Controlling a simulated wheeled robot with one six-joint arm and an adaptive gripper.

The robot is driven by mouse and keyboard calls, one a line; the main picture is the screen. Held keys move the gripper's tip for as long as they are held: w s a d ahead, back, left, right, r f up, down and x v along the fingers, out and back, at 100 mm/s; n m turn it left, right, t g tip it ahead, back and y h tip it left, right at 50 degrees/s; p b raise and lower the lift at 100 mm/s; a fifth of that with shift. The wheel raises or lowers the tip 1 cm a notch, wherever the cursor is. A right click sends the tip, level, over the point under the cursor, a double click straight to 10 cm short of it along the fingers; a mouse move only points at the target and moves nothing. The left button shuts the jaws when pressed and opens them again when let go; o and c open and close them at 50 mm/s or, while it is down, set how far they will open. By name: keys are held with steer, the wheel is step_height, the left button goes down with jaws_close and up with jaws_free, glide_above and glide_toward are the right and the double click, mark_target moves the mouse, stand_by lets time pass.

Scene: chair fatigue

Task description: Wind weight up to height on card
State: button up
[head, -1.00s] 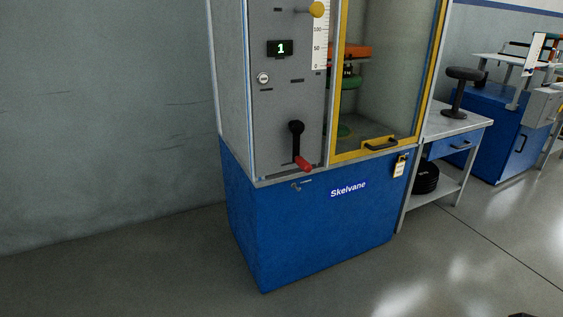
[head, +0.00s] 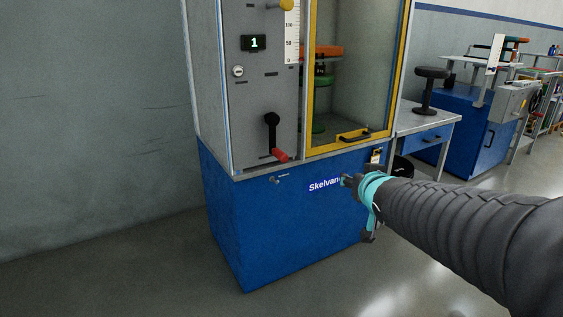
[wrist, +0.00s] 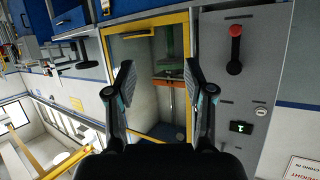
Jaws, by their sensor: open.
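The crank (head: 271,131) with a red handle (head: 280,155) is on the grey front panel of the test machine (head: 300,210). Its handle hangs downward. The crank also shows in the wrist view (wrist: 235,52). A height scale (head: 291,38) runs up the panel beside a yellow knob (head: 280,5). A green display (head: 254,43) reads 1. An orange weight (head: 322,52) sits above a green part (head: 322,80) behind the yellow-framed door (head: 352,143). My gripper (wrist: 157,75) is open and empty, apart from the crank. A small hanging card (head: 376,156) is partly hidden; its writing is unreadable.
A grey side table (head: 432,116) with a black stool (head: 431,85) stands right of the machine. Blue cabinets (head: 478,130) stand beyond it. The floor in front of the machine (head: 150,265) is clear. A wall is at left.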

steer(key=w+a+f+n+t+y+b, duration=0.1)
steer(key=w+a+f+y, duration=0.15)
steer(key=w+a, duration=0.35)
steer(key=n+y+b, duration=0.2)
steer(key=n+y, duration=0.1)
steer(key=y, duration=0.3)
glide_toward(278, 153)
steer(key=x, duration=1.2)
steer(key=shift+w+d+f, duration=0.2)
steer(key=shift+d+f, duration=0.2)
jaws_close()
